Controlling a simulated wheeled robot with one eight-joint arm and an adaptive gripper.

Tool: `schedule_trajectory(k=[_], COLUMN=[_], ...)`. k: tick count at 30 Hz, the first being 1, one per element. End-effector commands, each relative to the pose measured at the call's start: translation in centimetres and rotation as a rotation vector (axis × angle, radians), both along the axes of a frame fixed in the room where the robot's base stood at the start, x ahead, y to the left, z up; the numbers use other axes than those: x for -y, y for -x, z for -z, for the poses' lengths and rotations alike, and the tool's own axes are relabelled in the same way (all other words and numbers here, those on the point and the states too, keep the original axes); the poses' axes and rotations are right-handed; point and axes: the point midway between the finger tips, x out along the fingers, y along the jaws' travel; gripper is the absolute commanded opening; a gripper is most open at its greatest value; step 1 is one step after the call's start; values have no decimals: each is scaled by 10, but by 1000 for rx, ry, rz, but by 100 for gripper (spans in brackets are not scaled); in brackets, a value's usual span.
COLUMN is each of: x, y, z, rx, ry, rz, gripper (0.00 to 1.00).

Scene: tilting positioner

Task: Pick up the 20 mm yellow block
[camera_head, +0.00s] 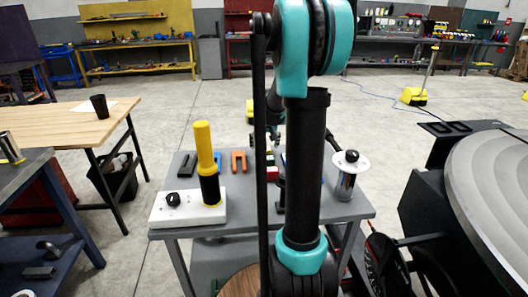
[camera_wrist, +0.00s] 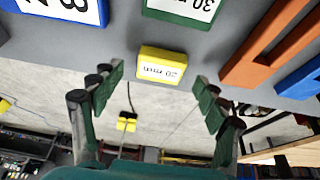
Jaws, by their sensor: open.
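The yellow block (camera_wrist: 161,65) has a white label reading 20 mm, upside down in the wrist view. It sits at the edge of a grey tabletop (camera_wrist: 125,40). My gripper (camera_wrist: 158,88) is open, with its green-padded fingers apart on the left and right of the picture. The block appears between and a little beyond the fingertips, and I see no finger touching it. In the head view my arm covers the middle of the grey table (camera_head: 235,222), and I cannot make out the yellow block there.
In the wrist view, a green-edged block (camera_wrist: 183,10) labelled 30 lies just behind, a blue-edged block (camera_wrist: 62,10) to the left, and an orange fork-shaped piece (camera_wrist: 270,45) to the right. In the head view, a yellow-black cylinder (camera_head: 205,150) and a metal canister (camera_head: 346,180) stand on the table.

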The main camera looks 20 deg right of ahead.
Motion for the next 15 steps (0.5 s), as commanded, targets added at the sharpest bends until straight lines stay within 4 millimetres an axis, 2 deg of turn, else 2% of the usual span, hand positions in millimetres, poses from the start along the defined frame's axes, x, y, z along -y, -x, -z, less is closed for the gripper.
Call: schedule_trajectory(k=[4,13,15], x=[1,1,1], y=[-5,-6,-6], z=[13,16,16], rx=[0,0,0], ry=[0,0,0], rz=[0,0,0], gripper=[74,74,65])
